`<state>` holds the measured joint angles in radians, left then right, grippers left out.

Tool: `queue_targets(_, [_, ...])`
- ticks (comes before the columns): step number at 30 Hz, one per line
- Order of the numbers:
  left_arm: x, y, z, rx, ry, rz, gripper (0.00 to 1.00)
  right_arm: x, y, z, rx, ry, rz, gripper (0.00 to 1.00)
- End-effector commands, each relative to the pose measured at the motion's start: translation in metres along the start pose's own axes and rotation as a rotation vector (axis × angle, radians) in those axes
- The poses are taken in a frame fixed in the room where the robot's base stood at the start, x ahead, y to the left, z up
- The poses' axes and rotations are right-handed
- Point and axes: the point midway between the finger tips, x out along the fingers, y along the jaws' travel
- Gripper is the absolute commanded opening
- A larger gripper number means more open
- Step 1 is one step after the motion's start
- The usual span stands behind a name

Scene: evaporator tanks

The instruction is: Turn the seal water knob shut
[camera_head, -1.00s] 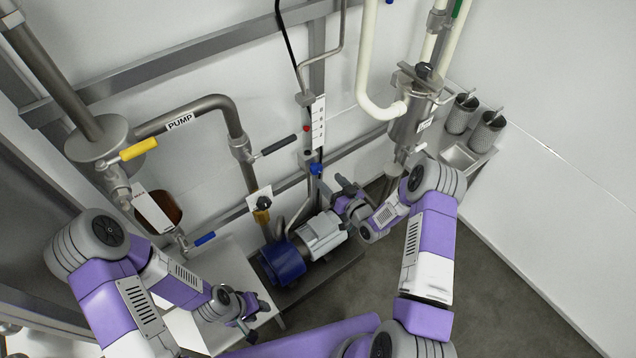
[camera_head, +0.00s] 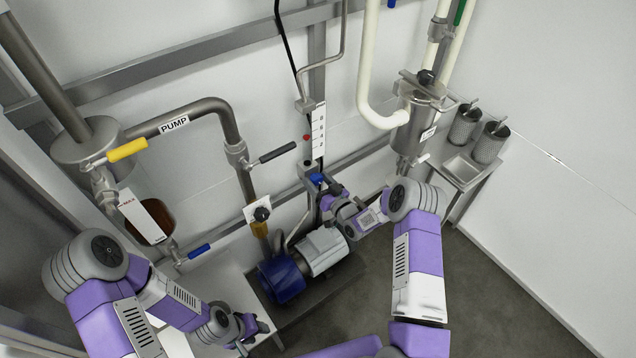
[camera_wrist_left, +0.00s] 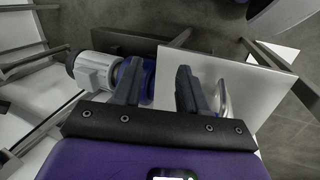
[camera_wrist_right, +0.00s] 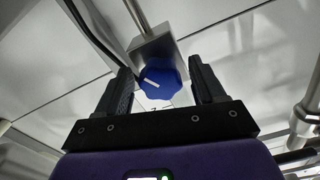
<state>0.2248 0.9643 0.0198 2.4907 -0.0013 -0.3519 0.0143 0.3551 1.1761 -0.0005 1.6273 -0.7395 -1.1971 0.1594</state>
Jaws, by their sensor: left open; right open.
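The blue seal water knob (camera_head: 318,179) sits low on the vertical steel post, below a white numbered strip. In the right wrist view the knob (camera_wrist_right: 160,83) is a lobed blue disc with a white mark, on a grey metal block. My right gripper (camera_wrist_right: 161,88) is open, with one finger on each side of the knob; I cannot tell if they touch it. In the head view my right gripper (camera_head: 318,186) is at the knob and partly hides it. My left gripper (camera_head: 262,330) is open and empty at the lower left, near a white surface.
The blue and grey pump motor (camera_head: 300,262) stands below the knob. A black-handled valve (camera_head: 278,153), a yellow handle (camera_head: 127,150) and a blue lever (camera_head: 199,251) are on pipes to the left. A steel canister (camera_head: 415,120) and small shelf (camera_head: 462,170) are at right. The right floor is clear.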

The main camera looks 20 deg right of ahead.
Motion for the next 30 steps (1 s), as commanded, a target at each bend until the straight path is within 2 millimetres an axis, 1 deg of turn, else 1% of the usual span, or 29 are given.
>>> queue_targets(3, [-0.0002, 0.0001, 0.0001, 0.0, 0.0, 0.0, 0.43, -0.0001, -0.0002, -0.0001, 0.0, 0.0, 0.0, 0.69])
queue_targets(4, [-0.0002, 0.0001, 0.0001, 0.0, 0.0, 0.0, 0.43, -0.0001, -0.0002, -0.0001, 0.0, 0.0, 0.0, 0.66])
queue_targets(12, [-0.0002, 0.0001, 0.0001, 0.0, 0.0, 0.0, 0.43, -0.0003, -0.0002, 0.0001, 0.0, -0.001, 0.0, 0.24])
queue_targets(14, [-0.0002, 0.0001, 0.0001, 0.0, 0.0, 0.0, 0.43, -0.0004, -0.0002, 0.0002, 0.0, -0.001, 0.0, 0.15])
queue_targets(15, [-0.0001, 0.0001, 0.0001, 0.0, 0.0, 0.0, 0.43, -0.0004, -0.0002, 0.0003, 0.0, -0.001, 0.0, 0.13])
queue_targets(23, [-0.0001, 0.0001, 0.0, 0.0, 0.0, 0.0, 0.43, -0.0006, -0.0002, 0.001, -0.014, -0.003, 0.0, 0.13])
queue_targets(30, [-0.0001, 0.0001, 0.0001, 0.0, 0.0, 0.0, 0.43, -0.0008, -0.0002, 0.0018, -0.106, -0.005, -0.001, 0.13])
